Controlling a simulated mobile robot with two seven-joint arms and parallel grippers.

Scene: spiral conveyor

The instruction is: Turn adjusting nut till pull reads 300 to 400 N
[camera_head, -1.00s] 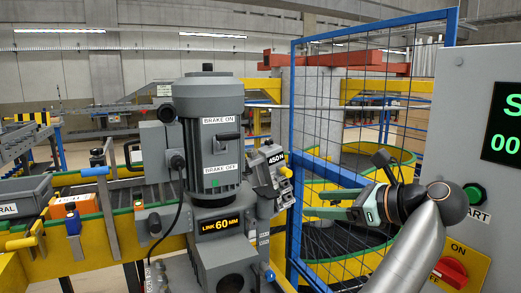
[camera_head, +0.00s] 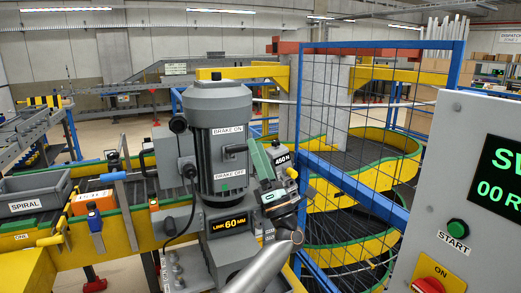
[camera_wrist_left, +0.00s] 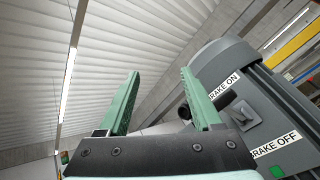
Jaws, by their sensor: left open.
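The pull readout (camera_head: 282,161), a small tilted display, reads 450 N on the right of the grey motor unit (camera_head: 213,120). A small yellow part (camera_head: 292,173) sits just below it; I cannot tell whether it is the adjusting nut. A plate below the motor (camera_head: 228,224) reads LINK 60 MM. My left gripper (camera_head: 264,152) is in front of the unit's right side, fingers up, partly hiding the readout's mount. In the left wrist view it is open and empty (camera_wrist_left: 159,76), beside the motor housing (camera_wrist_left: 260,100). My right gripper is not in view.
A blue-framed mesh guard (camera_head: 375,130) stands right of the unit, with the yellow and green spiral conveyor (camera_head: 395,172) behind. A control cabinet (camera_head: 440,180) with START button is at right. A grey SPIRAL bin (camera_head: 36,190) and an orange box (camera_head: 93,201) are on the left conveyor.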

